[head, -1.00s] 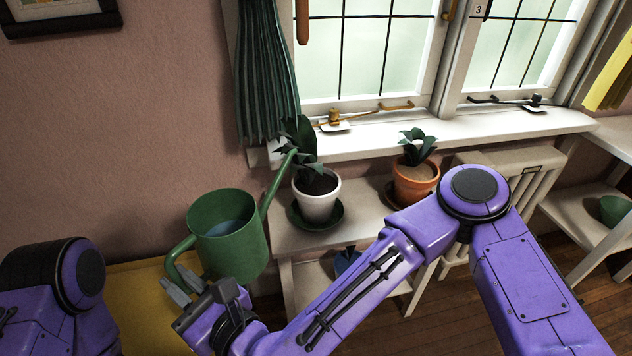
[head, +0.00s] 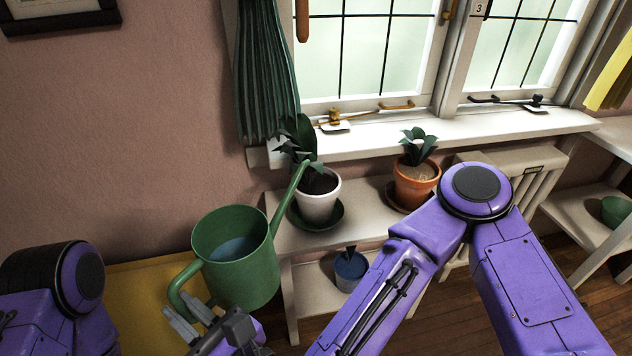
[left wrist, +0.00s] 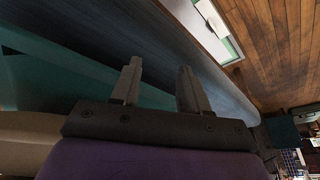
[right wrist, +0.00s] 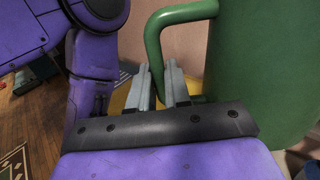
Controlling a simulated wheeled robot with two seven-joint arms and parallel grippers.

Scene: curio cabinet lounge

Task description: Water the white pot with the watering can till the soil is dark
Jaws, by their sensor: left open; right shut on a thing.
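The white pot (head: 318,207) stands on a dark green saucer (head: 336,219) on a pale shelf, with a leafy plant and dark-looking soil (head: 319,183). The green watering can (head: 258,275) holds bluish water and is held left of the pot. Its spout tip is at the pot's rim, over the soil; I cannot tell whether water is flowing. My right gripper (head: 192,322) is shut on the can's handle, which also shows in the right wrist view (right wrist: 153,45). My left gripper (left wrist: 158,84) is open and empty in the left wrist view, away from the pot.
A terracotta pot (head: 414,190) with pale soil stands right of the white pot, near my right arm. A small blue pot (head: 350,272) sits on the lower shelf. The window sill (head: 400,135) and green curtain (head: 265,80) are behind. A yellow surface (head: 135,285) lies below the can.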

